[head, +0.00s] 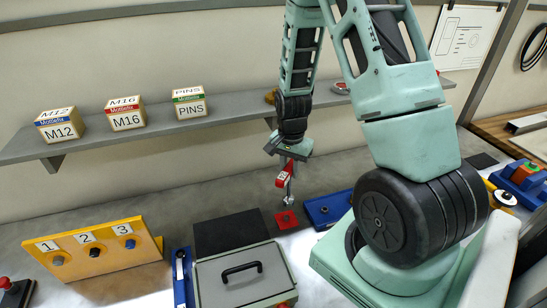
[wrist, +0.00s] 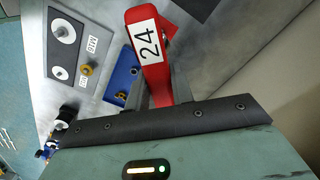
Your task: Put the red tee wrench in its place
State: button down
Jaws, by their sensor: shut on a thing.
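The red tee wrench (head: 285,174) hangs from my gripper (head: 289,158) in the head view, with its metal socket end pointing down. In the wrist view the red handle (wrist: 148,50) carries a white label reading 24, and my gripper (wrist: 158,90) is shut on it. A red square plate (head: 287,221) with a small fitting lies on the bench just below the wrench. The wrench's lower end appears above this plate, but I cannot tell the exact gap. The fingertips are partly hidden behind the handle.
A blue plate (head: 331,209) lies right of the red plate. A grey box (head: 240,278) with a black handle stands in front, beside a dark mat (head: 228,232). A yellow stand (head: 93,248) numbered 1 to 3 is at left. A shelf (head: 200,127) holding labelled boxes runs behind.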

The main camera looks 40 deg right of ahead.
jog(key=shift+w+f, duration=0.1)
jog(key=shift+w, duration=0.05)
jog(key=b, duration=0.4)
send_over(287, 196)
jog(key=shift+d+f, duration=0.2)
jog(key=shift+f, duration=2.3)
jog(key=shift+a+f+b, duration=0.1)
jog(key=shift+f+b, duration=0.3)
jog(key=shift+f, duration=0.05)
jog(key=shift+f+b, duration=0.3)
jog(key=shift+f, duration=0.1)
jog(key=shift+f+b, duration=0.5)
jog(key=shift+f, duration=0.35)
jog(key=c, duration=1.1)
grip_release()
